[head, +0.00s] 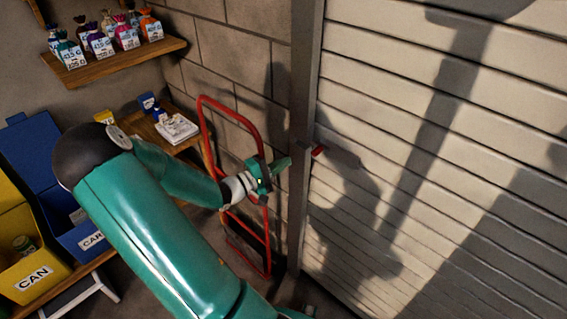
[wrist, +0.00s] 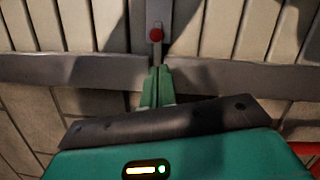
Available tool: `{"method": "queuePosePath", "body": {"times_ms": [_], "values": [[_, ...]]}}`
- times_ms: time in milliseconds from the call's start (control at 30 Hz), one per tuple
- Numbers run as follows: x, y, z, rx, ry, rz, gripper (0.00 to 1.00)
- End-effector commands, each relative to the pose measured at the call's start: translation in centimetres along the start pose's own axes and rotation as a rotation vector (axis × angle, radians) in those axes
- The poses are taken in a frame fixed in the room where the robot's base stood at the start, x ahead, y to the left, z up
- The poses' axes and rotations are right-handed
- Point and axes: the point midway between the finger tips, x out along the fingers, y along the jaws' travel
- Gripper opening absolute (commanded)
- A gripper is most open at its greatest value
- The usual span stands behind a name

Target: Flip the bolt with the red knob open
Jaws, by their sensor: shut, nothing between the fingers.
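The red knob (head: 318,150) sits on the slatted shutter door, just right of the grey post. In the wrist view the red knob (wrist: 156,35) stands on a narrow grey metal bolt (wrist: 157,50) that reaches to the grey post. My gripper (head: 284,164) is shut and empty, left of the post and a little lower than the knob. In the wrist view the green fingertips (wrist: 158,72) are together, in line with the bolt's near end. Whether they touch it I cannot tell. The knob is apart from the fingers.
The grey post (head: 304,110) runs between the block wall and the shutter door (head: 440,110). A red hand-truck frame (head: 233,110) leans on the wall behind my gripper. A shelf (head: 125,60) with bags, a blue bin (head: 75,235) and a yellow bin (head: 25,255) stand left.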

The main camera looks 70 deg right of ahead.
Motion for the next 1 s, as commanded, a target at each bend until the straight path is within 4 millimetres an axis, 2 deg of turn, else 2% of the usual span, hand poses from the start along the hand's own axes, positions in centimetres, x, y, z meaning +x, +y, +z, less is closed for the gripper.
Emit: {"method": "queuePosePath", "body": {"times_ms": [200,400,567,1000], "values": [[4.3,0.0,0.1,0.000,-0.004,-0.001,0.00],[6.9,0.0,0.0,0.000,-0.003,-0.001,0.00],[7.5,0.0,0.0,-0.001,-0.001,0.000,0.00],[7.6,-0.1,0.4,-0.001,-0.001,-0.001,0.00]]}}
